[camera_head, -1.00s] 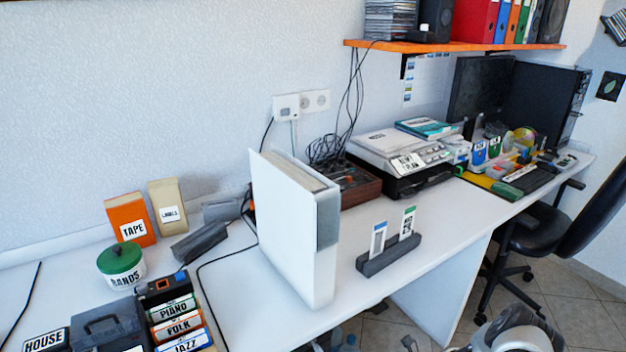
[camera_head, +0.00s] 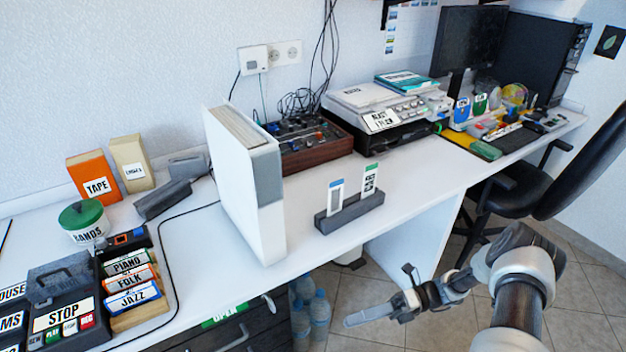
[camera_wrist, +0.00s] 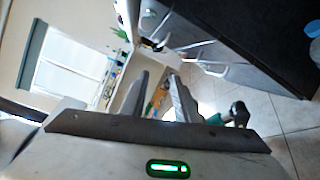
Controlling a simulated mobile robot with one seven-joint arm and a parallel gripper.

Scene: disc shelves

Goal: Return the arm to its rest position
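My arm (camera_head: 515,290) is at the lower right in the head view, over the floor in front of the desk. My gripper (camera_head: 379,296) points left, below the desk's front edge, and touches nothing. In the wrist view, the two grey fingers of my gripper (camera_wrist: 158,75) stand apart with nothing between them. The gripper is open and empty.
Bottles (camera_head: 318,312) stand on the floor beside the drawers.

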